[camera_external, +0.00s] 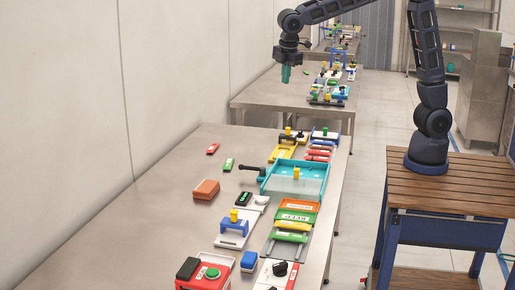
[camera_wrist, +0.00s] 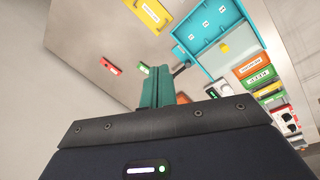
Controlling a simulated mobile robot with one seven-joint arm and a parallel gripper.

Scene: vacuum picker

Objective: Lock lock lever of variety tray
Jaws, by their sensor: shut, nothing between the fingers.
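A teal tray (camera_external: 318,172) sits on the near grey table, with a yellow block (camera_external: 296,173) in it and a pale, see-through front panel. A black lever (camera_external: 252,170) sticks out to the left from the tray's left side. The wrist view shows the tray (camera_wrist: 237,18) at the upper right and the lever (camera_wrist: 180,68) partly behind my fingers. My gripper (camera_external: 286,74) has teal fingers pointing down, shut and empty, high above the table and well apart from the lever. In the wrist view my gripper (camera_wrist: 163,85) hides the table area below it.
A red piece (camera_external: 213,148), a green piece (camera_external: 229,164) and an orange block (camera_external: 206,189) lie left of the tray. A yellow tray (camera_external: 282,152) stands behind it. Coloured labelled blocks (camera_external: 298,206) stand in front. Bare tabletop lies to the left, beside the wall.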

